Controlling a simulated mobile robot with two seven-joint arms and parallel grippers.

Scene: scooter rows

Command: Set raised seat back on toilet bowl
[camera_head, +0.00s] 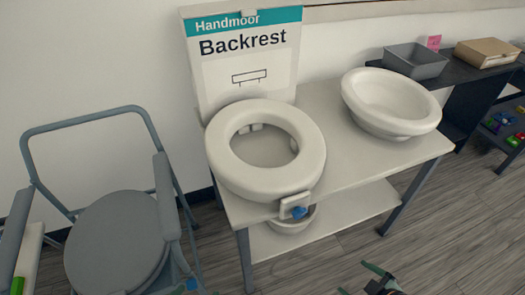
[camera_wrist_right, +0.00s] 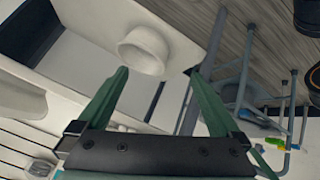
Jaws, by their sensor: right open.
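The raised seat (camera_head: 310,150), a thick white ring, rests on the left part of the table, with a blue knob (camera_head: 299,212) on its front bracket. Through its opening I see a pale surface. A white wide-rimmed bowl (camera_head: 390,100) stands apart from it on the table's right part. A smaller white bowl (camera_head: 290,225) sits on the lower shelf and also shows in the right wrist view (camera_wrist_right: 145,48). I cannot tell which bowl the task names. My right gripper (camera_head: 368,280) is open and empty, low in front of the table. My left gripper is not visible.
A Handmoor Backrest box (camera_head: 245,70) stands behind the seat. A grey commode chair (camera_head: 120,240) is at the left. A grey bin (camera_head: 415,62) and a cardboard box (camera_head: 487,52) are on a dark table at back right.

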